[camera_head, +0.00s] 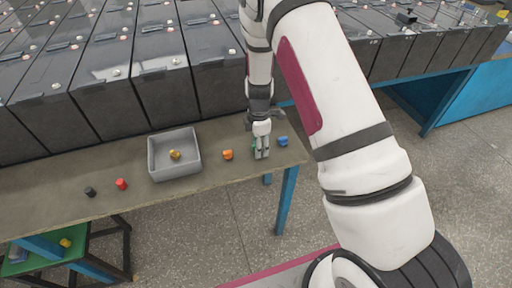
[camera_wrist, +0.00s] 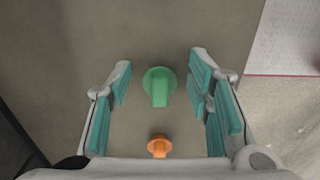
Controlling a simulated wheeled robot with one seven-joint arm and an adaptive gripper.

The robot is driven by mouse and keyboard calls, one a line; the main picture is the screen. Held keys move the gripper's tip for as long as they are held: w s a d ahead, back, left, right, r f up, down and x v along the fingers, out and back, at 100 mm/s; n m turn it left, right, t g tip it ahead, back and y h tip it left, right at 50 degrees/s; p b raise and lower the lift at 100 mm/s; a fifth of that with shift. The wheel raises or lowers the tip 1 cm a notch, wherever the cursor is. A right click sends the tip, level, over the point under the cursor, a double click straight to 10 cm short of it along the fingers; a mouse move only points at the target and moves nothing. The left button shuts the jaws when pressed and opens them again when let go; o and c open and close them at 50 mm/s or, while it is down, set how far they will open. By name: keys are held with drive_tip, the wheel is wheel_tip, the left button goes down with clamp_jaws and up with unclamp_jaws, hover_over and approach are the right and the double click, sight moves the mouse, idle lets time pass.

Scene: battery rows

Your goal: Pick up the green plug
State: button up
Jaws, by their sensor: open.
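The green plug (camera_wrist: 159,87) stands on the table between the spread fingers of my gripper (camera_wrist: 160,98) in the wrist view. Both teal-padded fingers are apart from it, one on each side. In the head view my gripper (camera_head: 262,153) points down over the right part of the table and hides most of the plug; only a sliver of green (camera_head: 253,148) shows at its left side. The gripper is open and empty.
An orange plug (camera_head: 228,155) lies left of my gripper, and a blue plug (camera_head: 283,141) is close on its right. A grey bin (camera_head: 152,160) holds a yellow plug (camera_head: 175,154). Red (camera_head: 121,184) and black (camera_head: 90,191) plugs lie farther left. Battery rows (camera_head: 119,108) stand behind.

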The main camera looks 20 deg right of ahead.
drive_tip(key=shift+c, duration=0.2)
drive_tip(key=c, duration=0.7)
drive_tip(key=shift+r, duration=0.15)
